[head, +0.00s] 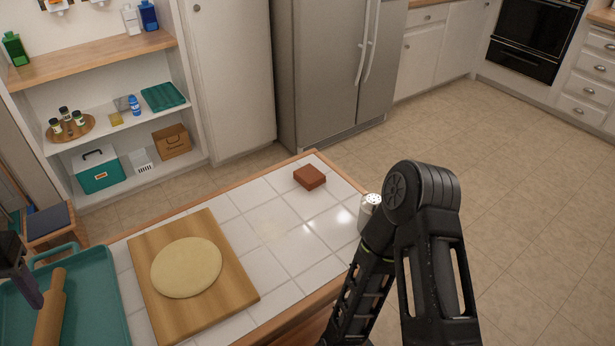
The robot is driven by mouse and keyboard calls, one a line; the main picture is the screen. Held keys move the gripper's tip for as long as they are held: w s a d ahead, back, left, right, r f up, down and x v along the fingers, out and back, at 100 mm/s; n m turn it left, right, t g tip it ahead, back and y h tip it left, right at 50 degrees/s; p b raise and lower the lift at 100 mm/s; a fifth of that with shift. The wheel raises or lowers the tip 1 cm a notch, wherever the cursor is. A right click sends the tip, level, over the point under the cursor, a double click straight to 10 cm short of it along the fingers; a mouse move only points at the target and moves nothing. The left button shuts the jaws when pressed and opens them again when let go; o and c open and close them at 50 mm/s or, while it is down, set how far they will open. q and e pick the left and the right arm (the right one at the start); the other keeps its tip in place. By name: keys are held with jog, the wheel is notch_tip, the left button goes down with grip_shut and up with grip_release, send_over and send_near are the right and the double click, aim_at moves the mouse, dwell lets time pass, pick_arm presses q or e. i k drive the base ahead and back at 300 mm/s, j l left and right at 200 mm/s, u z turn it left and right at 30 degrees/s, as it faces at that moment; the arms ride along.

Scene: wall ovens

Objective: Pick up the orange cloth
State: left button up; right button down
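No plainly orange cloth shows. A small rust-brown, block-shaped item (310,177) lies on the white tiled counter (265,230) near its far edge; I cannot tell whether it is a folded cloth or something solid. Nothing touches it. My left gripper (28,285) shows only in part at the left edge, dark, over the teal tray. It is far from the rust-brown item, and whether it is open or shut does not show. My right arm stands at the lower right, bent at the top, and its gripper is out of view.
A wooden board (225,262) with a flat dough round (186,267) lies on the counter. The teal tray (100,310) at left holds a rolling pin (50,310). A white shaker (368,211) stands at the right edge beside my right arm. Tiles around the rust-brown item are clear.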

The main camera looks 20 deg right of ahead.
aim_at(310, 178)
jog(key=k, duration=1)
